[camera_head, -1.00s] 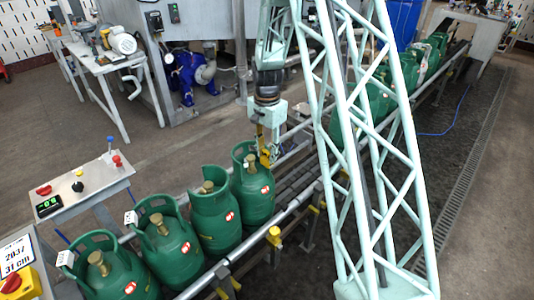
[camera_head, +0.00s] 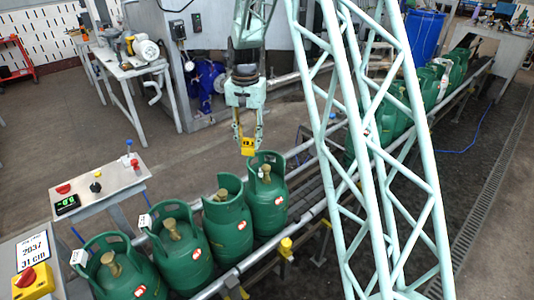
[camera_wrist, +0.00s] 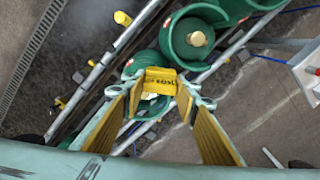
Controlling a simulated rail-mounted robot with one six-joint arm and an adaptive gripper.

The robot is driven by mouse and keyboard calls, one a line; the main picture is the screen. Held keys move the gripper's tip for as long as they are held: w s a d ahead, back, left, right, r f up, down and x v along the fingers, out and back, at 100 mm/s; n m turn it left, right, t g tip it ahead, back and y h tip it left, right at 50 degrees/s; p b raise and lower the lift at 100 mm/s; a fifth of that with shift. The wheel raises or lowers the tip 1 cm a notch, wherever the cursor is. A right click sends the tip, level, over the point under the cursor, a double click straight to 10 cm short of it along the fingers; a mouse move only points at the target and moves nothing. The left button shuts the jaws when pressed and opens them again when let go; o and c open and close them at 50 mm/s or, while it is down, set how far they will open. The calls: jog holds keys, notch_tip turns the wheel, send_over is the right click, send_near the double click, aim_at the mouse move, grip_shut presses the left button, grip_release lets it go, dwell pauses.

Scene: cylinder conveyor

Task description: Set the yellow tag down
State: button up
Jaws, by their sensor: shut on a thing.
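My gripper (camera_head: 247,142) is shut on the yellow tag (camera_head: 249,147), which sits between the fingertips in the air. In the wrist view the yellow tag (camera_wrist: 160,82) shows dark print and spans between the two long yellow-lined fingers. In the head view the tag hangs just above and left of the collar of the rightmost green cylinder (camera_head: 267,212) in the near group. The exact gap between tag and cylinder cannot be told. In the wrist view a green cylinder (camera_wrist: 152,108) lies beneath the tag, partly hidden by it.
Several green cylinders, including one in front (camera_head: 180,258), stand on the roller conveyor (camera_head: 307,222). Some carry white tags (camera_head: 145,221). A control panel (camera_head: 98,186) stands at left. More cylinders (camera_head: 425,90) stand farther along, behind my lattice arm. Open floor lies behind the conveyor.

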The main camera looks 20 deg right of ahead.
jog(key=w+a+r+n, duration=0.1)
jog(key=a+r+n, duration=0.3)
jog(key=a+r, duration=0.3)
jog(key=shift+w+a, duration=0.25)
jog(key=shift+w, duration=0.1)
